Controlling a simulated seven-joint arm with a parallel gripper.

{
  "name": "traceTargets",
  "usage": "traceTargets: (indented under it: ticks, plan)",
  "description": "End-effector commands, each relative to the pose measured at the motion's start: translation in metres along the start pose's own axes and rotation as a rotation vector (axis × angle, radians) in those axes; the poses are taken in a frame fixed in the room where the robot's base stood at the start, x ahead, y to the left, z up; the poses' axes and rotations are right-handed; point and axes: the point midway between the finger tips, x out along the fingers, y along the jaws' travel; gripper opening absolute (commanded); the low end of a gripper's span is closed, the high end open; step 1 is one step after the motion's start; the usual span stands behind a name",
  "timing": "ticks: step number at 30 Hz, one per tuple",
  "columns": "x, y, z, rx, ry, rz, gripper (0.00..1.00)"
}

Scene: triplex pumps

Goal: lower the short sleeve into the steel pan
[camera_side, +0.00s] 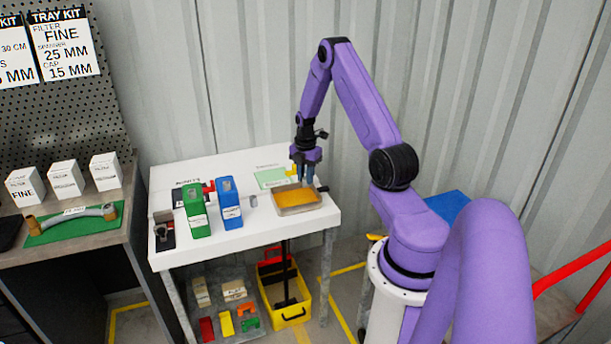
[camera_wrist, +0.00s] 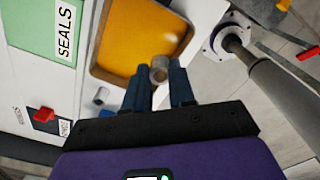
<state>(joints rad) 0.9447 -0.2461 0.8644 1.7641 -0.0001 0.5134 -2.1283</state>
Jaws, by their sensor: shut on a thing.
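The steel pan (camera_side: 300,211) stands at the right end of the white table, with an orange-yellow inside; its rim also shows in the wrist view (camera_wrist: 126,82). My gripper (camera_side: 308,183) is over the pan's back part, pointing down. In the wrist view my gripper (camera_wrist: 159,80) is shut on a small grey-brown sleeve (camera_wrist: 159,68), seen against the pan's near edge. Its height above the pan floor is hard to tell. A second grey sleeve (camera_wrist: 101,95) stands on the table beside the pan; it also shows in the side view (camera_side: 253,200).
A green box (camera_side: 196,212) and a blue box (camera_side: 230,204) stand left of the pan. A green SEALS mat (camera_wrist: 32,25) lies beside it. A dark stand (camera_side: 163,230) is at the table's left end. A yellow bin (camera_side: 287,300) is below.

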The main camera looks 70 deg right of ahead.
Motion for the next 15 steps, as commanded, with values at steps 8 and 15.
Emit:
traceTargets:
  ticks: [8,15]
  plan:
    - [0.010,0.000,0.000,0.000,0.000,0.000,0.00]
    - [0.021,0.000,0.000,-0.001,0.000,0.000,0.00]
